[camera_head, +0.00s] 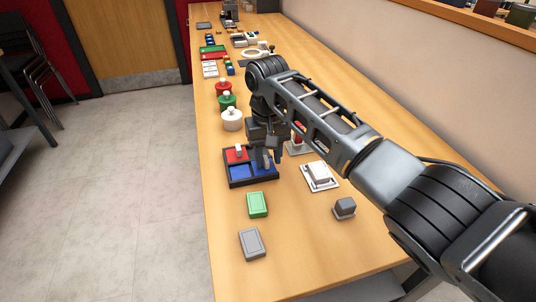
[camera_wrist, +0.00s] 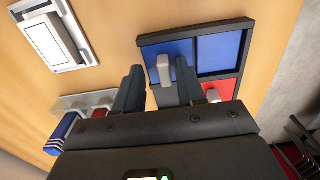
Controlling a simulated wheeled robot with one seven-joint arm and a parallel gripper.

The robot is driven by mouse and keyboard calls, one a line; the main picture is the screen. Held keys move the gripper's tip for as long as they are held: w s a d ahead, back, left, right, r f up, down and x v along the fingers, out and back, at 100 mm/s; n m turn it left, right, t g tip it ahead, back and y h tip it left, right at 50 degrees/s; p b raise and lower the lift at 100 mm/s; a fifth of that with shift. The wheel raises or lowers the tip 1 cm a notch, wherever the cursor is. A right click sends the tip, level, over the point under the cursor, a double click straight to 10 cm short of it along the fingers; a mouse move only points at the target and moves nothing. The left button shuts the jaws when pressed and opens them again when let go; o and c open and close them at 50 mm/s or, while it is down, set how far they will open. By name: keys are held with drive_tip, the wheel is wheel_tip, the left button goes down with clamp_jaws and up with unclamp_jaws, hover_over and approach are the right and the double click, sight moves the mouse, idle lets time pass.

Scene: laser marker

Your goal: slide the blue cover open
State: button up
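A dark-framed tray (camera_head: 232,184) on the wooden table holds a blue cover (camera_head: 265,171) and a red cover (camera_head: 231,156). In the wrist view the blue cover (camera_wrist: 182,48) carries a grey upright handle (camera_wrist: 164,70). My gripper (camera_head: 265,157) is over the right side of the tray and hides part of it in the head view. In the wrist view my gripper (camera_wrist: 158,70) is open, with a finger on each side of the handle. A gap shows beside the handle on the left; contact on the right is unclear. A second blue area (camera_wrist: 219,52) lies across a dark divider.
A green block (camera_head: 257,204) and grey blocks (camera_head: 252,244) (camera_head: 344,207) lie nearer. A white switch plate (camera_head: 319,175) is to the right. Red, green and white round buttons (camera_head: 232,120) stand behind the tray. The table's left edge is close to the tray.

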drive_tip(key=shift+r+b, duration=0.35)
drive_tip(key=shift+r, duration=3.55)
